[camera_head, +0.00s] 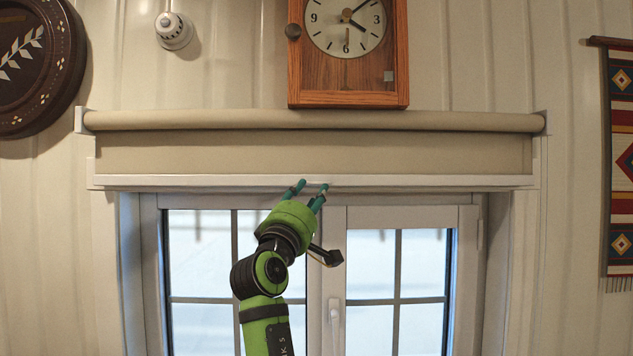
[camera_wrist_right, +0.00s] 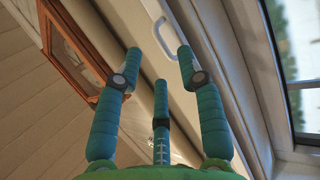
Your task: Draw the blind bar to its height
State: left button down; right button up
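The roller blind (camera_head: 310,153) is a beige cloth under its roll, mostly rolled up. Its white blind bar (camera_head: 420,181) runs level just above the window's top. In the right wrist view the bar (camera_wrist_right: 243,100) runs diagonally, with a pale raised oval piece like a pull (camera_wrist_right: 166,42) on it. My right gripper (camera_head: 309,184) reaches up from below to the bar near its middle. Its teal fingers stand apart, also in the right wrist view (camera_wrist_right: 160,60), with nothing seen between them. Contact with the bar cannot be told. My left gripper is out of view.
A wooden clock (camera_head: 348,85) hangs just above the roll (camera_head: 450,121). The white-framed window (camera_head: 395,270) with a handle (camera_head: 335,318) lies below. A round plate (camera_head: 35,75) hangs at left and a woven hanging (camera_head: 620,170) at right. The space before the window is free.

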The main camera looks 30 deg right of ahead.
aim_at(318, 182)
jog(key=p+x, duration=0.2)
jog(key=x, duration=0.2)
jog(key=shift+w+d+r, duration=0.1)
jog(key=shift+w+d, duration=0.05)
jog(key=shift+d, duration=0.1)
grip_shut()
